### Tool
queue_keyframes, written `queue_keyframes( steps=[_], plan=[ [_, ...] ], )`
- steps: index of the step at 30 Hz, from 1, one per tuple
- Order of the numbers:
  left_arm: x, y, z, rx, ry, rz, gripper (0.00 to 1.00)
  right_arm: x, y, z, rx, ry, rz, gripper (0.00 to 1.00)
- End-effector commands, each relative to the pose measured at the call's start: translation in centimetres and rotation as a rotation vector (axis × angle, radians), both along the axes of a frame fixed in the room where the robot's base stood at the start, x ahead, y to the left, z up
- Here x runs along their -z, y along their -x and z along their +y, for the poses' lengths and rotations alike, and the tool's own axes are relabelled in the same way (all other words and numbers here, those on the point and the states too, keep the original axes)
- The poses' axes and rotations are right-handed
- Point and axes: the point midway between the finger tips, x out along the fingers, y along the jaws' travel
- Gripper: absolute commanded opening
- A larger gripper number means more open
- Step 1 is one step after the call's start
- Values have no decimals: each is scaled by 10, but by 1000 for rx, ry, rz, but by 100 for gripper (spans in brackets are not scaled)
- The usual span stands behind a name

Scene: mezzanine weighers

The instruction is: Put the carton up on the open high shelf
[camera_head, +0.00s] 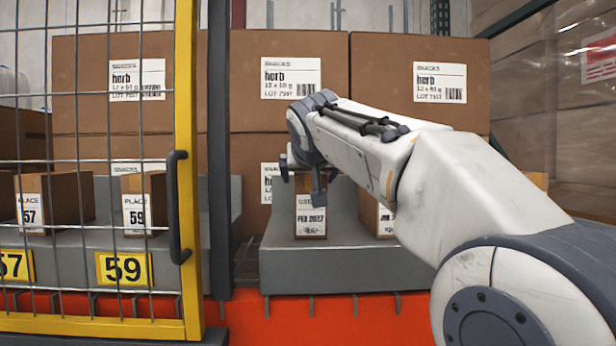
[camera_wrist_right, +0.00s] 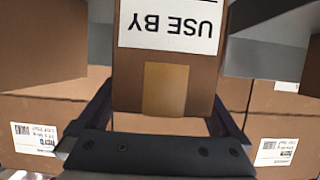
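A small brown carton (camera_head: 311,190) with a white label reading FEB 2027 stands near the front of the grey ledge (camera_head: 330,268). My right arm reaches in from the right, and its gripper (camera_head: 316,187) is at the carton's upper part. In the right wrist view the carton (camera_wrist_right: 205,82) shows upside down with "USE BY" and a tan tape strip. It lies between the two dark fingers of my right gripper (camera_wrist_right: 163,112), close to both; whether they press on it I cannot tell. My left gripper is out of view. I cannot make out an open high shelf.
Another small carton (camera_head: 374,212) stands just right, partly behind my arm. A yellow-framed mesh gate (camera_head: 186,230) covers the left bays, with cartons marked 57 (camera_head: 70,199) and 59 (camera_head: 145,190) behind it. Large "herb" boxes (camera_head: 290,110) are stacked behind. A dark post (camera_head: 219,160) stands beside the gate.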

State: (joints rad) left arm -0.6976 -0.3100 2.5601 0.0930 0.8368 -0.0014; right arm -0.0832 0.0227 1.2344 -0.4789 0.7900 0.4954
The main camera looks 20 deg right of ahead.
Motion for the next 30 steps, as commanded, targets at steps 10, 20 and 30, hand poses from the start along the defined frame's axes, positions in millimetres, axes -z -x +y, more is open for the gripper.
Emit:
queue_keyframes(
  steps=[10, 20, 30],
  plan=[
    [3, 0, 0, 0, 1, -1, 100, -5, 8, 3, -1, -1, -4, 100],
    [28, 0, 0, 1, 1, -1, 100, -31, 69, 21, -4, 0, -4, 100],
    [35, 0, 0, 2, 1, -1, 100, -48, 105, 31, -1, -1, -1, 100]
  ],
)
